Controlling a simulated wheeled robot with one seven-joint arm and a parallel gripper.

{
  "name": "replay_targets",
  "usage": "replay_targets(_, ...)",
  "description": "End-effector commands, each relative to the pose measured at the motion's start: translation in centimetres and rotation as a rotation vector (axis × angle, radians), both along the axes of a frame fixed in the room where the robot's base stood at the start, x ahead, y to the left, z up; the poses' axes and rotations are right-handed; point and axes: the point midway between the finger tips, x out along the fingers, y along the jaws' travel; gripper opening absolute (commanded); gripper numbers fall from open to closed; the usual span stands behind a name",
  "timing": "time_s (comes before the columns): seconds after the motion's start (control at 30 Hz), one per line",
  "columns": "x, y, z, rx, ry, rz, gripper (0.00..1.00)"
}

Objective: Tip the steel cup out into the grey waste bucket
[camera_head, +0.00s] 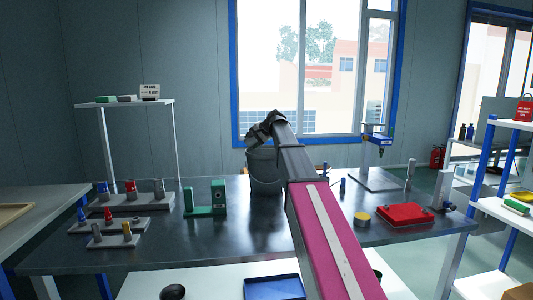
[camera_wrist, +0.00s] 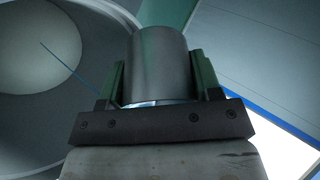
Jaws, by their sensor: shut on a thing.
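The steel cup (camera_wrist: 162,58) is a plain grey cylinder in the middle of the wrist view. My gripper (camera_wrist: 161,80) is shut on it, with one green-padded finger on each side. The grey waste bucket (camera_head: 264,172) stands on the dark bench in the head view. My gripper (camera_head: 262,128) is above its rim there, with the cup not clearly distinguishable. The bucket's round mouth (camera_wrist: 105,28) fills the left of the wrist view, with a pale round area inside. The cup's contents are not visible, and I cannot tell how far it is tilted.
A green fixture (camera_head: 205,198) stands left of the bucket. Stepped racks (camera_head: 122,225) with several small parts are farther left. A red case (camera_head: 405,214) and a yellow round item (camera_head: 362,217) lie to the right. A blue tray (camera_head: 275,288) is at the front.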

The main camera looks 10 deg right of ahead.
Motion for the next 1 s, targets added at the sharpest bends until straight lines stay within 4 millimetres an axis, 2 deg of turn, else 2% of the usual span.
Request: replay_targets(1.0,-0.02,-0.08,-0.38,0.101,-0.027,-0.001,0.33)
